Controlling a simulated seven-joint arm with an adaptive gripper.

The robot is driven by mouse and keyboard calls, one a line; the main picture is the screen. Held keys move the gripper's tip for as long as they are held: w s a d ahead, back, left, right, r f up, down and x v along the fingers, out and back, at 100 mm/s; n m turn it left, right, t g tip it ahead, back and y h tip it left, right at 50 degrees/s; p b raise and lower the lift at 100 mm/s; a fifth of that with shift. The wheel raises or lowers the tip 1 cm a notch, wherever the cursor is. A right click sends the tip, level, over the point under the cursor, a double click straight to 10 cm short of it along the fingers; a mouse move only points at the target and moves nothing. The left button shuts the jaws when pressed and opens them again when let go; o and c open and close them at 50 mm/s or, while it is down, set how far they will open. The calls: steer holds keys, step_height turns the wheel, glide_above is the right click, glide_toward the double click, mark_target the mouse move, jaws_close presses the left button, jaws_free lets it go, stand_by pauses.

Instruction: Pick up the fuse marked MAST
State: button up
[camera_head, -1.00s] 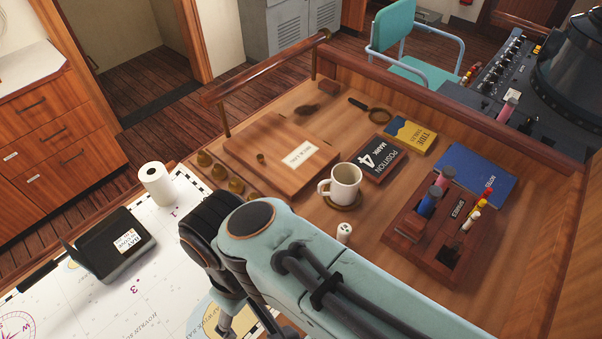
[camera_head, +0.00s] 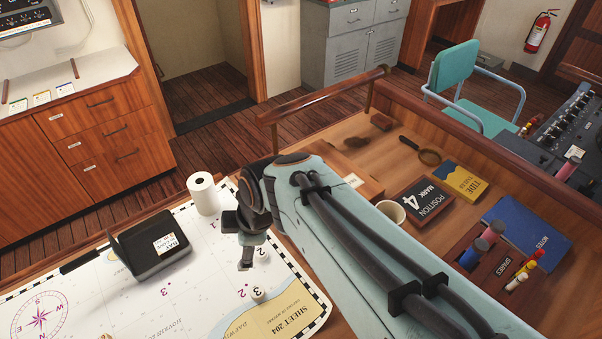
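My gripper (camera_head: 246,262) points down above the chart, small and seen side-on; I cannot tell whether its fingers are open or shut. I see nothing held in it. No marking MAST can be read in this view. The dark wooden rack marked SPARES (camera_head: 471,256) stands on the desk at the right, partly behind my arm. A small white cylinder (camera_head: 258,294) stands on the chart just below my gripper in the picture.
The chart (camera_head: 190,300) carries a black box (camera_head: 150,245) and a white paper roll (camera_head: 203,193). A mug (camera_head: 391,211) is mostly behind my arm.

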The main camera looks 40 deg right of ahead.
steer(key=w+d+f, duration=0.3)
steer(key=d+f, duration=0.2)
steer(key=d, duration=0.6)
steer(key=s+d+f+m, duration=0.2)
steer(key=s+d+f, duration=0.2)
steer(key=s, duration=0.1)
steer(key=s+d+f+m, duration=0.3)
steer(key=s+d+f, duration=0.2)
steer(key=s+d+f+m+g, duration=0.1)
steer(key=s+d+f+m, duration=0.2)
steer(key=s+d+f, duration=0.1)
steer(key=shift+s+d+f, duration=0.2)
steer(key=shift+s+d, duration=0.35)
steer(key=shift+d, duration=0.1)
steer(key=x, duration=0.5)
steer(key=shift+f, duration=0.35)
steer(key=shift+w+f, duration=0.1)
steer(key=shift+f, duration=0.3)
jaws_close()
